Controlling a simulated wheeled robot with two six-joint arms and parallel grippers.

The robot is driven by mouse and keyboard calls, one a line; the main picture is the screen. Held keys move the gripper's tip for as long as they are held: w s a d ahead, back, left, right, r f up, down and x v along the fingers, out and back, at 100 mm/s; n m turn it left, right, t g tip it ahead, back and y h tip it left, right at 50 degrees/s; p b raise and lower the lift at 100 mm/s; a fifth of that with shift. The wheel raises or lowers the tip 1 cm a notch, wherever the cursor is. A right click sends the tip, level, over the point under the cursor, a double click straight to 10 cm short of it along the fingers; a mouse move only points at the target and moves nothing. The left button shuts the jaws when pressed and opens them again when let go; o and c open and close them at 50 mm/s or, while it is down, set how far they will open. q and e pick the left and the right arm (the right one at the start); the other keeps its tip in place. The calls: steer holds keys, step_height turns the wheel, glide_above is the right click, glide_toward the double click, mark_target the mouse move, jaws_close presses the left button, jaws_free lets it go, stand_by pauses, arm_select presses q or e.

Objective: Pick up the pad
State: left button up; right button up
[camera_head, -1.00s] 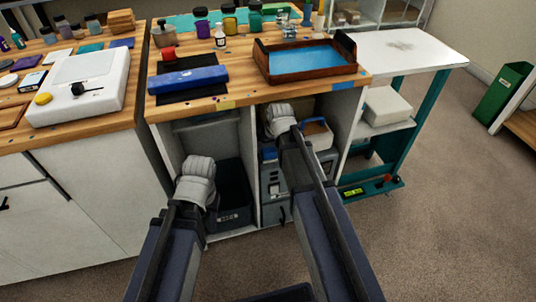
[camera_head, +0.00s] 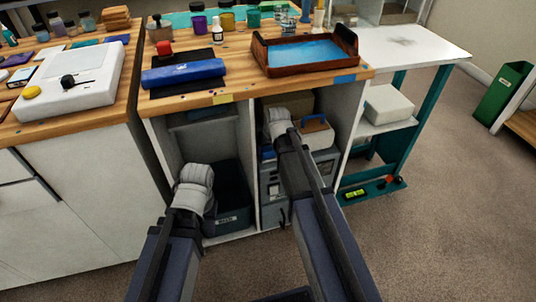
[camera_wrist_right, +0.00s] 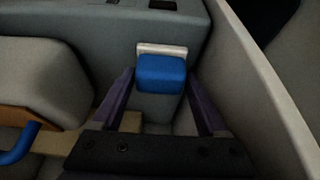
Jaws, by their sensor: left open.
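A small blue block with a pale strip along its far edge, which looks like the pad (camera_wrist_right: 161,73), sits between the fingertips of my right gripper (camera_wrist_right: 161,80) in the right wrist view. The purple fingers stand apart, one on each side of it, with narrow gaps. In the head view my right arm reaches into the right cabinet bay and hides its own fingers; a bit of blue (camera_head: 268,153) shows beside it. My left gripper (camera_head: 207,207) is low at the left bay, open, its fingertips mostly hidden by the arm.
A pale box with a blue handle (camera_head: 317,131) stands close to the right gripper. The cabinet wall (camera_wrist_right: 262,75) rises near the right finger. A dark bin (camera_head: 233,193) stands in the left bay.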

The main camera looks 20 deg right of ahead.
steer(key=c, duration=0.9)
arm_select(q)
steer(key=shift+r, duration=0.1)
arm_select(e)
steer(key=shift+r, duration=0.15)
